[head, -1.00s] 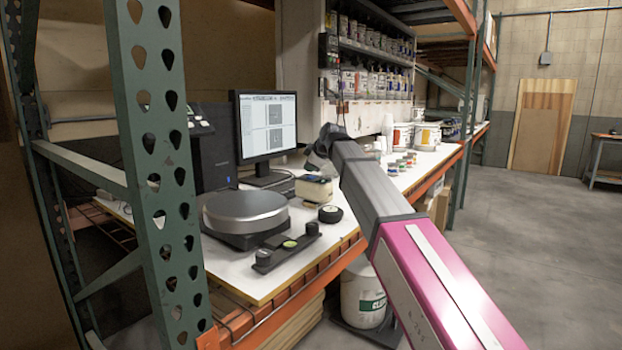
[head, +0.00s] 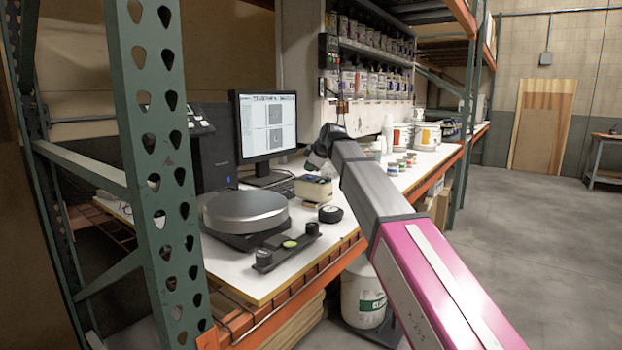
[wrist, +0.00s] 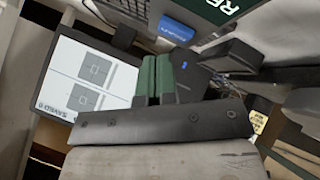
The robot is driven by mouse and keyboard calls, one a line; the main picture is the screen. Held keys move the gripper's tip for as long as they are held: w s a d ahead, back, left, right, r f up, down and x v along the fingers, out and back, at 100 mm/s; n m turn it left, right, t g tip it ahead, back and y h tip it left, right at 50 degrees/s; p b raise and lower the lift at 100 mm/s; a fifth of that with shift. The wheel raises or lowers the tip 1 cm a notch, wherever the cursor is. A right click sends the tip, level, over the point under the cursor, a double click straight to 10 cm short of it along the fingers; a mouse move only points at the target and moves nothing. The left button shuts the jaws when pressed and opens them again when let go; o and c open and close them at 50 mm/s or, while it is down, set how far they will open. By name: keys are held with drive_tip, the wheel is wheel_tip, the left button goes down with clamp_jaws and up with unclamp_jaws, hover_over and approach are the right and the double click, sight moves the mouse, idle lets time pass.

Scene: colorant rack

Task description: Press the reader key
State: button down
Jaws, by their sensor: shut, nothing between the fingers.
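The reader (head: 314,190) is a small pale box with a dark top on the white bench in the head view. A blue key (wrist: 176,29) with small lettering sits beside the screen. My gripper (wrist: 164,60) is shut and empty, its green-padded fingers together just below the blue key in the picture. A gap shows between them and the key; its depth is unclear. In the head view my gripper (head: 316,163) is above the reader, partly hidden.
Several small pots (head: 401,165) stand to the right. A green rack post (head: 160,170) rises at left.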

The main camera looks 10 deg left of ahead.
sight(310, 177)
drive_tip(key=shift+f, duration=0.2)
idle(0.6)
drive_tip(key=shift+f, duration=0.2)
drive_tip(key=shift+f, duration=0.35)
idle(0.7)
idle(0.4)
drive_tip(key=shift+r, duration=0.75)
drive_tip(key=shift+r, duration=0.1)
drive_tip(key=shift+r, duration=2.4)
